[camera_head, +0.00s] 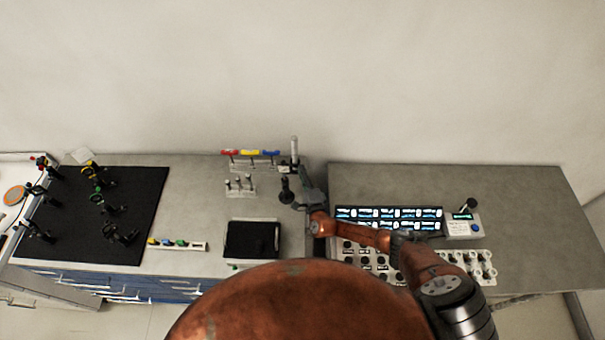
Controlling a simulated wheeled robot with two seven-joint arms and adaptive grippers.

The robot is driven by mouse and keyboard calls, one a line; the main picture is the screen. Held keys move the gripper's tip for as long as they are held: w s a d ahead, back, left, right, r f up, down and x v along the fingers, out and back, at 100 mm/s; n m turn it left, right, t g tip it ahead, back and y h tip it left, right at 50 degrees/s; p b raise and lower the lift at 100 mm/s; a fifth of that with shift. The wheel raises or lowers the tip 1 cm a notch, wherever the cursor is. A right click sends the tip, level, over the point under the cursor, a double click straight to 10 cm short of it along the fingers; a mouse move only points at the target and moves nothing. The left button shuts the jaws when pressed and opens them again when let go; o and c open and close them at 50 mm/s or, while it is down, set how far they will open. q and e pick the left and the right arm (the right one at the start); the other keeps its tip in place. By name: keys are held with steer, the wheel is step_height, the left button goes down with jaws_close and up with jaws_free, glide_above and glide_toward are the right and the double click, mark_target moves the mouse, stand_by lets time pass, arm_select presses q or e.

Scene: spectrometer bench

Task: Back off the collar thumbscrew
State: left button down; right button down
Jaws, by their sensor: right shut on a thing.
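My right gripper (303,181) is at the back right of the left bench, at the foot of an upright pale post (294,148). It is shut on a small part there, which I take to be the collar thumbscrew. The fingers and wrist cover that part, so the screw and collar cannot be made out clearly. A black upright piece (286,190) stands just left of the gripper. My left gripper is not in view.
Red, yellow and blue-topped pieces (250,153) stand behind left, with a small rack (240,185) before them. A black tray (252,240) and black mat (140,215) lie left. A lit control panel (388,217) is right; the right bench's back (450,180) is clear.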

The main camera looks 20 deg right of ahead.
steer(key=shift+a, duration=0.1)
stand_by(0.5)
steer(key=c, duration=2)
jaws_free()
steer(key=shift+o, duration=0.2)
steer(key=shift+s, duration=0.15)
steer(key=s, duration=1.1)
steer(key=shift+s+d+r, duration=0.2)
steer(key=shift+s, duration=0.2)
